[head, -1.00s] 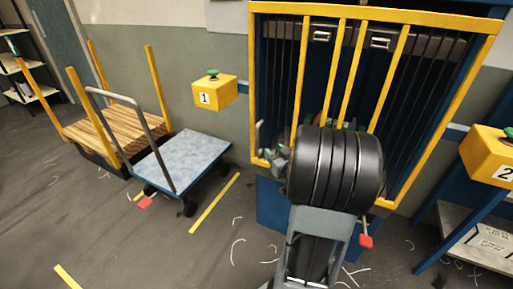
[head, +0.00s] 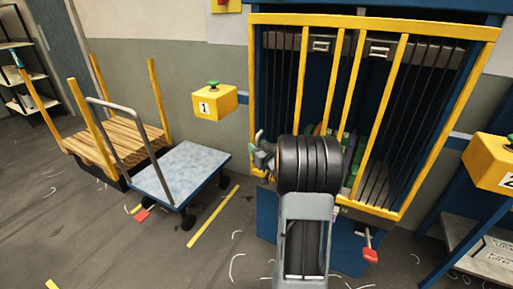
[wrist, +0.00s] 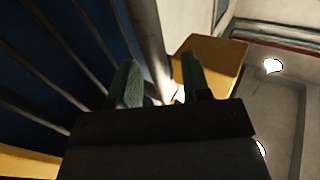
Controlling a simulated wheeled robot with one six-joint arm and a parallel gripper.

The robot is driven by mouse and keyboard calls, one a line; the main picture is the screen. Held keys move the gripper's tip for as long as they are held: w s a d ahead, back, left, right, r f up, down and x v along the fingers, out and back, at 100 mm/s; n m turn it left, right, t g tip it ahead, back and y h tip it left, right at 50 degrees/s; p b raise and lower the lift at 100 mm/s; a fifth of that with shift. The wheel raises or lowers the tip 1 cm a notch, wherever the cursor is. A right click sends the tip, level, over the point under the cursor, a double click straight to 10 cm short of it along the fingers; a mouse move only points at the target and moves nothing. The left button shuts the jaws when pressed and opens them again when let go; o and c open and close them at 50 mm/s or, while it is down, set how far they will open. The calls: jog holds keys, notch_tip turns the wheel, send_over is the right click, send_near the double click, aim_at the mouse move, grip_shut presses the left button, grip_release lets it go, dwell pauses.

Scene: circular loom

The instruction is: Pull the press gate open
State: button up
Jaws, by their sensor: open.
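The press gate (head: 400,24) is a yellow frame with dark upright bars and several yellow bars, upright in front of the blue press. It appears closed. My gripper (head: 260,149) is at the gate's lower left edge, partly behind my own arm. In the wrist view my gripper (wrist: 160,85) has two green fingers apart. A pale upright bar (wrist: 150,45), perhaps the gate handle, shows beyond and between them; I cannot tell whether they touch it. The gate's dark bars (wrist: 60,60) run along the left of that view.
A yellow box marked 1 (head: 214,102) with a green button is on the wall left of the gate. A blue trolley (head: 180,170) and a wooden-decked cart (head: 115,146) stand farther left. Another yellow box (head: 490,163) and a blue-legged stand (head: 470,235) are at right.

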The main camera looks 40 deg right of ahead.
jog(key=shift+w, duration=0.45)
jog(key=shift+c, duration=0.4)
grip_shut()
